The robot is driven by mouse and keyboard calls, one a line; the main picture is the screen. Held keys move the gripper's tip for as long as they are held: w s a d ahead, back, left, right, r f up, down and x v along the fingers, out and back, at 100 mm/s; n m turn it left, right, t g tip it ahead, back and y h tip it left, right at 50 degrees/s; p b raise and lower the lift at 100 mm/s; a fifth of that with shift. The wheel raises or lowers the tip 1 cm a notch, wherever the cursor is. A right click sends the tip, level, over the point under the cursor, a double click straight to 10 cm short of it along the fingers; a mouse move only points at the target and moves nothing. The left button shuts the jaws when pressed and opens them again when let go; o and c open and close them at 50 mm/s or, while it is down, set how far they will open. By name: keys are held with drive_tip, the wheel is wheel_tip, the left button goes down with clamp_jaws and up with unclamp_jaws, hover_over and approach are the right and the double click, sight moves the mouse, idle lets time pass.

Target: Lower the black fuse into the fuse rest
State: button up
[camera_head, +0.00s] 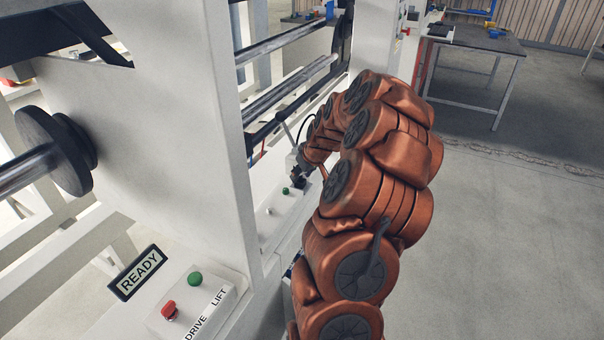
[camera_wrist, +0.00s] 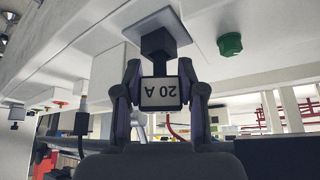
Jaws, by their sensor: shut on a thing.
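My gripper (camera_wrist: 162,88) is shut on the black fuse (camera_wrist: 160,66), with one finger on each side of it. The fuse has a white label reading 20 A, upside down in the wrist view. A black block at its far end overlaps a square grey plate (camera_wrist: 184,28) on the white surface. The plate looks like the fuse rest; I cannot tell whether the fuse touches it or is seated. In the head view my gripper (camera_head: 299,169) is small and partly hidden at the white ledge, and the fuse cannot be made out.
A green button (camera_wrist: 230,44) sits beside the plate; a green button (camera_head: 285,190) also shows on the ledge in the head view. White machine frame (camera_head: 215,130) and metal rollers (camera_head: 290,85) stand left of my arm. Grey floor (camera_head: 500,230) to the right is clear.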

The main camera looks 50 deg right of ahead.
drive_tip(key=shift+f+b, duration=0.65)
drive_tip(key=shift+b, duration=0.05)
idle(0.9)
drive_tip(key=o, duration=1.2)
drive_tip(key=shift+r, duration=0.15)
drive_tip(key=v, duration=1.2)
